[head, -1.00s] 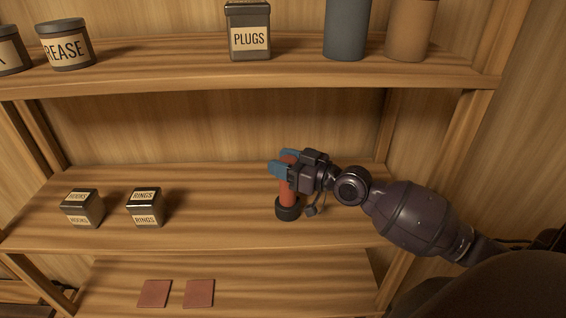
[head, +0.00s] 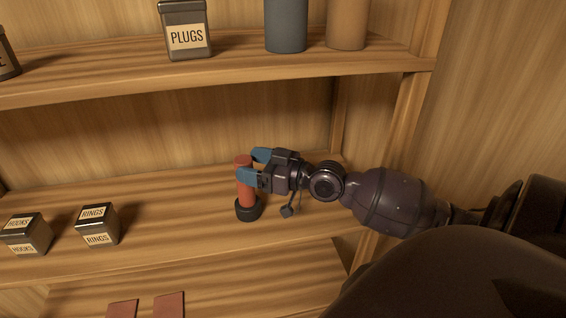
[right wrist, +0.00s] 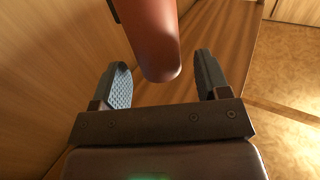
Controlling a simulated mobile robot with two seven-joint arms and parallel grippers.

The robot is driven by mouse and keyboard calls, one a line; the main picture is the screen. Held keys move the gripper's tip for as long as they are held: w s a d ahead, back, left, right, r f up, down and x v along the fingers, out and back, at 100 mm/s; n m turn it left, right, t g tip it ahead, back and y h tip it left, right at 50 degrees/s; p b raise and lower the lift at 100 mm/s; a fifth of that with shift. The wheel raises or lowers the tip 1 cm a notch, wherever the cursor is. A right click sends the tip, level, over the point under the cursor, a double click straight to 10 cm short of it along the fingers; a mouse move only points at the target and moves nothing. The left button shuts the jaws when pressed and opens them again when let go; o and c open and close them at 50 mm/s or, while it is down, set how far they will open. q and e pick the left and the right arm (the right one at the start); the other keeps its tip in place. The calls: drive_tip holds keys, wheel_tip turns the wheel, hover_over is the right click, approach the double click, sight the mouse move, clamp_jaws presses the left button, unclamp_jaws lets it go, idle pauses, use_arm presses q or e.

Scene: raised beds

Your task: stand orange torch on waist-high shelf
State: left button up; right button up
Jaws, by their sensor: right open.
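The orange torch (head: 246,192) stands upright on the middle shelf (head: 180,215), its wide black end down on the boards. My right gripper (head: 250,165) is open at the torch's upper part, coming from the right. Its near blue finger crosses in front of the torch and the far one is behind it. In the right wrist view the torch (right wrist: 158,40) is between the fingertips, with a visible gap to each finger. My left gripper is not in view.
A rings tin (head: 98,225) and a hooks tin (head: 27,234) stand left on the same shelf. The upper shelf (head: 230,72) holds a plugs tin (head: 186,35), a blue-grey container (head: 286,25) and a brown one (head: 347,24). Red squares (head: 169,305) lie below. A post (head: 400,125) stands at right.

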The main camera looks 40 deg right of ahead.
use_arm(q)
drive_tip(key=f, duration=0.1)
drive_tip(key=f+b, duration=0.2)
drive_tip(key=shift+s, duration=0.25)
use_arm(e)
drive_tip(key=v, duration=0.8)
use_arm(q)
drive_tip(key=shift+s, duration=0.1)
use_arm(e)
drive_tip(key=shift+s, duration=0.15)
